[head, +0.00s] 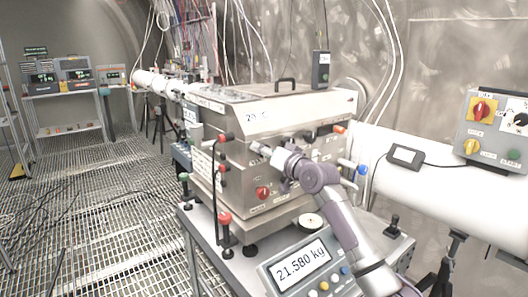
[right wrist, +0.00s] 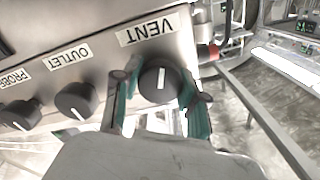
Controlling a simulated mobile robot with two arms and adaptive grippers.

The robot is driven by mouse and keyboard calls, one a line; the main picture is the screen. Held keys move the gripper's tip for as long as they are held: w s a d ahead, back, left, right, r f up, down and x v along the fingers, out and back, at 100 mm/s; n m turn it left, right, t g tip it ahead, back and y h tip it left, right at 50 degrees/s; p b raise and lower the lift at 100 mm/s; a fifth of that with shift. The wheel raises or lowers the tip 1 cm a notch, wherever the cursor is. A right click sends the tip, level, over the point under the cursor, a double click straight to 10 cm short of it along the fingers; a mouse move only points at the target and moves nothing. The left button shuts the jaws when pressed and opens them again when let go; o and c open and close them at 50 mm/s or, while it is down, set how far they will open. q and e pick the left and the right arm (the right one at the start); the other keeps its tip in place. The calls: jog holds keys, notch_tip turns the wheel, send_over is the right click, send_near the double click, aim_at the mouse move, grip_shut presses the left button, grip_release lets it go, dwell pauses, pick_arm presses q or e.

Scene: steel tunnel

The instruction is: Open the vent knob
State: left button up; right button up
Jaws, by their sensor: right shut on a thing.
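The vent knob (right wrist: 152,84) is a round black knob with a white pointer line, on a metal panel below an upside-down VENT label (right wrist: 152,28). In the right wrist view the pointer line stands about upright. My right gripper (right wrist: 156,94) has its green-padded fingers on both sides of the knob and is shut on it. In the head view my right gripper (head: 263,150) is at the front of the steel box (head: 285,118); the vent knob cannot be made out there. My left gripper is not in view.
Black OUTLET (right wrist: 76,99) and PROBE (right wrist: 20,115) knobs sit beside the vent knob. In the head view, a scale display (head: 302,263) is below the box, a white pipe (head: 430,195) and switch box (head: 495,128) are at right. Grating floor (head: 110,220) lies at left.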

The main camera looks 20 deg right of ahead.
jog(key=o, duration=1.2)
jog(key=shift+c, duration=0.2)
jog(key=shift+s, duration=0.1)
jog(key=v, duration=1.2)
